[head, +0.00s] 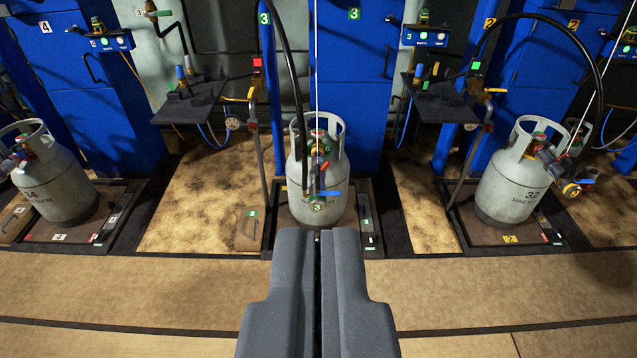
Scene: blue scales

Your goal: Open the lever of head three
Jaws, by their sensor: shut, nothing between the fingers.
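The filling head marked 3 (318,180) hangs at the front of the grey gas cylinder (300,200) in the middle, under a black hose. A small blue lever (329,194) sticks out to the right on it, just above a green tag with a 3. Red and green parts show at the cylinder's valve behind it. My gripper (318,233) is shut and empty.
Cylinders stand at the left (58,180) and right (518,180) on their own scales. A dark shelf (192,98) and a pipe with a yellow handle (252,92) stand left of the middle cylinder. Blue cabinets line the back. The floor in front is clear.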

